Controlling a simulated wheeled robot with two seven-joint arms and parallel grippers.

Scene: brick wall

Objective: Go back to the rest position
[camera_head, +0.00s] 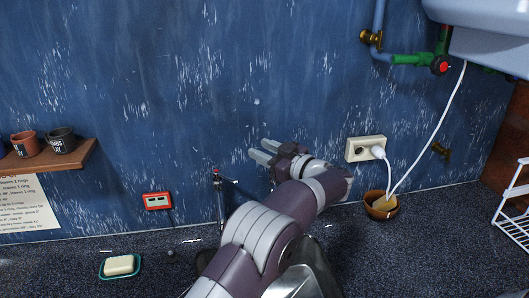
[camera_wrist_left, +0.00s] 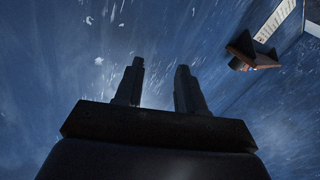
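My left gripper (camera_head: 264,151) is raised in front of the blue wall in the head view, left of the wall socket. Its two fingers stand apart with nothing between them. My left arm crosses the lower middle of the head view and hides part of the counter. My right gripper is in neither view.
A socket (camera_head: 357,149) holds a white plug above a brown bowl (camera_head: 381,212). A soap dish (camera_head: 105,274) lies on the dark counter (camera_head: 60,265). A white wire rack (camera_head: 515,215) stands at right. A thin upright faucet (camera_head: 219,195) is near my arm.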

